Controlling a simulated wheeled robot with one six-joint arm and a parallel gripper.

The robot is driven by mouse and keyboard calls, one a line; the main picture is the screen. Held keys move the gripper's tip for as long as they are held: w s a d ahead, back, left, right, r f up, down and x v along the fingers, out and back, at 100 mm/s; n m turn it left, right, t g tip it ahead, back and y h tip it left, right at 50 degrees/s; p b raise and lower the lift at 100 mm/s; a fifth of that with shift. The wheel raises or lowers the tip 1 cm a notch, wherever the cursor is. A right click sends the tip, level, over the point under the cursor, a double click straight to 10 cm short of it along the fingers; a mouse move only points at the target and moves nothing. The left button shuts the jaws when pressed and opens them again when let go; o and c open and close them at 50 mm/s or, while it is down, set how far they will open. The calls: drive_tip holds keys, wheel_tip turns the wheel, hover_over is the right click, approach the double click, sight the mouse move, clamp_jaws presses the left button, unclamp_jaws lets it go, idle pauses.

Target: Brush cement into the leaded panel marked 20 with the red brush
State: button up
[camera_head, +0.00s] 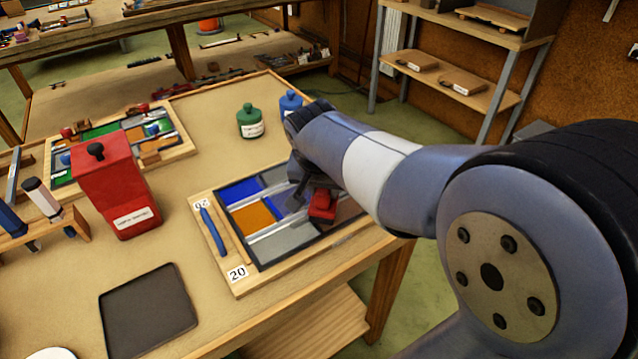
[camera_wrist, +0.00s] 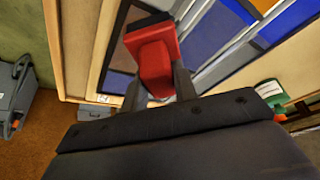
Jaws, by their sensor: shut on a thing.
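The leaded panel marked 20 (camera_head: 256,214) lies in a wooden frame on the table, with blue, orange and grey panes between pale lead lines. My gripper (camera_head: 305,190) is over the right part of the panel, partly hidden by my arm. It is shut on the red brush (camera_head: 322,205). In the wrist view the red brush (camera_wrist: 154,62) sits between the fingers, its dark bristle end over the panel (camera_wrist: 221,38). I cannot tell whether the bristles touch the panel.
A blue tool (camera_head: 213,231) lies on the panel's left frame edge. Another colourful panel (camera_head: 120,142) lies at the back left.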

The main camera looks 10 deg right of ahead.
drive_tip(key=shift+s, duration=0.15)
drive_tip(key=shift+s+d, duration=0.25)
drive_tip(key=shift+s, duration=0.45)
drive_tip(key=shift+s+d, duration=0.25)
drive_tip(key=shift+s, duration=0.4)
drive_tip(key=shift+s+a+b, duration=0.15)
drive_tip(key=shift+s+a, duration=0.05)
drive_tip(key=shift+a, duration=0.4)
drive_tip(key=shift+s+a+b, duration=0.15)
drive_tip(key=shift+s+a, duration=0.05)
drive_tip(key=shift+a, duration=0.4)
drive_tip(key=shift+a, duration=0.1)
drive_tip(key=shift+s+a, duration=0.2)
drive_tip(key=shift+a, duration=0.35)
drive_tip(key=shift+s+a, duration=0.2)
drive_tip(key=shift+a, duration=0.35)
